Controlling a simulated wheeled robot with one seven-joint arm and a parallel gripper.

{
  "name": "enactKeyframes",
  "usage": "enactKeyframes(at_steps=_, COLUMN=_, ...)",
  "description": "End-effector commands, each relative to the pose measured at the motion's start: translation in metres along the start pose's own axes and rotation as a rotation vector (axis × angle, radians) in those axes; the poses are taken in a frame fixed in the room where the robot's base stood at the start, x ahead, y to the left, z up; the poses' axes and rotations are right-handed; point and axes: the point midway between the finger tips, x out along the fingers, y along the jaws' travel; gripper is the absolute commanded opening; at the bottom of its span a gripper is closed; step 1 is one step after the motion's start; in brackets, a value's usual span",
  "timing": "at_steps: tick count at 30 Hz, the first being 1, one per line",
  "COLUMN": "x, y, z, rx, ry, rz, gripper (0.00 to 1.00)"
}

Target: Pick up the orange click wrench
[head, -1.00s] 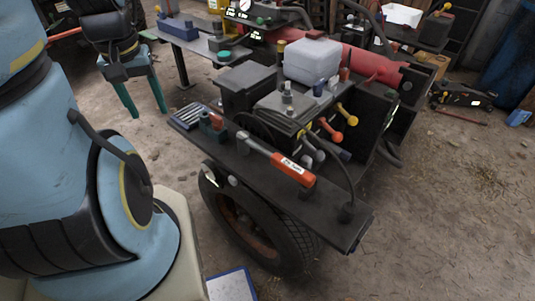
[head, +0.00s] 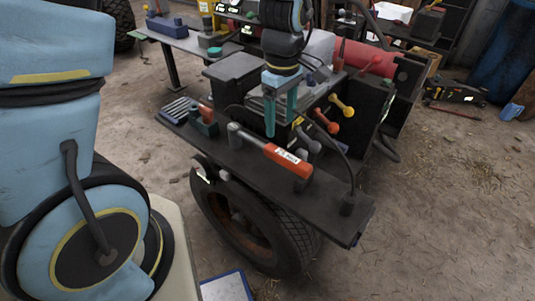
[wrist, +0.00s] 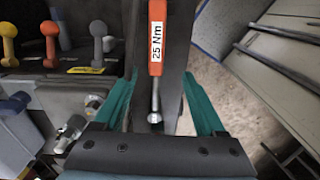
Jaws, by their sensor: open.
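The orange click wrench (head: 288,160) lies on the dark shelf (head: 330,200) above the wheel, with its grey shaft and head toward the left. In the wrist view its orange handle (wrist: 157,38) has a white "25 Nm" label, and the metal shaft runs down between my fingers. My gripper (head: 281,128) has teal fingers that point down over the shelf, close to the wrench's shaft. In the wrist view my gripper (wrist: 160,76) is open, with one finger on each side of the wrench and nothing held.
Levers with yellow (head: 341,105), orange (head: 326,121) and grey knobs stand just behind the wrench. A red vise-like tool (head: 205,118) and a row of small tools (head: 180,108) lie at the shelf's left end. The shelf's front right is mostly clear.

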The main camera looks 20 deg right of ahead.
Motion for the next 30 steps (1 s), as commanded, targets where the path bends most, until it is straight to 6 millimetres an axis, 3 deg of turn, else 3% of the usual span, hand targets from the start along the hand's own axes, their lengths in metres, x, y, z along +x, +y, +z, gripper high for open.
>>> enactKeyframes(at_steps=3, x=0.008, y=0.007, z=0.019, rx=-0.031, ry=-0.001, rz=-0.008, gripper=0.72)
enactKeyframes(at_steps=6, x=0.014, y=0.009, z=0.024, rx=-0.046, ry=-0.001, rz=-0.012, gripper=0.72)
enactKeyframes(at_steps=15, x=0.057, y=0.008, z=0.024, rx=-0.049, ry=-0.001, rz=-0.014, gripper=0.72)
enactKeyframes(at_steps=23, x=0.073, y=0.008, z=0.024, rx=-0.050, ry=-0.002, rz=-0.012, gripper=0.72)
enactKeyframes(at_steps=30, x=0.104, y=0.007, z=0.025, rx=-0.047, ry=-0.002, rz=-0.013, gripper=0.72)
